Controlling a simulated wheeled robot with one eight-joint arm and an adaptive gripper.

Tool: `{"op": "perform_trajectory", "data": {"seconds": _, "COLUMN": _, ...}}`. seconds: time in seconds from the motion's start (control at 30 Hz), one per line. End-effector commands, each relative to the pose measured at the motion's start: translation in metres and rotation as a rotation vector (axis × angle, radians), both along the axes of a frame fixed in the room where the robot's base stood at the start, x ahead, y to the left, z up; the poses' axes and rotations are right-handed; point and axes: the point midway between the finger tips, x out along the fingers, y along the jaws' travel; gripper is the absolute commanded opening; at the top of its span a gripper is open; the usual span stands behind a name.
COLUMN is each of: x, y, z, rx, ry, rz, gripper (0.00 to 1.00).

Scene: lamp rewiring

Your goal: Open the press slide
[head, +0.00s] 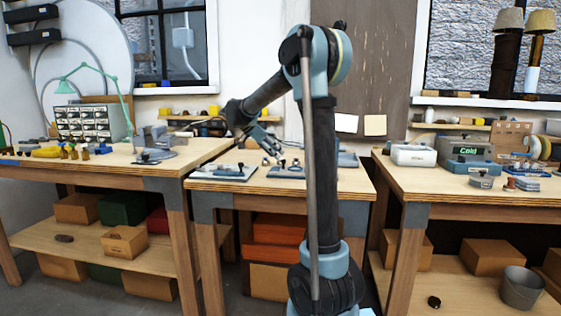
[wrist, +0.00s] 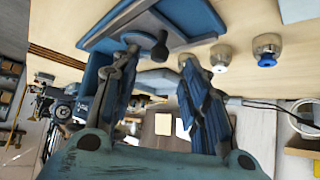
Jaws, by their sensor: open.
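My gripper (head: 270,143) hangs over the middle bench in the head view, with its fingers spread and nothing between them. In the wrist view the open gripper (wrist: 158,62) points at a blue flat fixture (wrist: 108,30) with a raised rim. A dark round-headed knob (wrist: 160,46) stands at the fixture's edge, between and just beyond the fingertips; I cannot tell whether a finger touches it. This may be the press slide and its knob, but the views do not make that certain. Whether the slide is open or shut cannot be told.
Small metal cups, one with a blue centre (wrist: 267,48), stand right of the fingers in the wrist view. A pale tray (head: 222,173) lies at the middle bench's left. The left bench (head: 110,172) and right bench (head: 440,182) hold tools and boxes.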

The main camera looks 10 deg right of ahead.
Motion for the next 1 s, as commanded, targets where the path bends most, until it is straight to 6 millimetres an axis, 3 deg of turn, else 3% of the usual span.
{"op": "perform_trajectory", "data": {"seconds": 0.3, "x": 0.009, "y": -0.029, "z": -0.030, "rx": 0.000, "ry": 0.001, "rz": -0.001, "gripper": 0.41}}
{"op": "perform_trajectory", "data": {"seconds": 0.73, "x": 0.011, "y": -0.034, "z": -0.036, "rx": 0.000, "ry": 0.001, "rz": 0.001, "gripper": 0.41}}
{"op": "perform_trajectory", "data": {"seconds": 0.9, "x": 0.011, "y": -0.034, "z": -0.036, "rx": 0.000, "ry": 0.001, "rz": 0.001, "gripper": 0.05}}
{"op": "perform_trajectory", "data": {"seconds": 0.93, "x": 0.011, "y": -0.034, "z": -0.036, "rx": 0.000, "ry": 0.001, "rz": 0.001, "gripper": 0.00}}
{"op": "perform_trajectory", "data": {"seconds": 1.0, "x": 0.011, "y": -0.034, "z": -0.036, "rx": 0.000, "ry": 0.001, "rz": 0.001, "gripper": 0.00}}
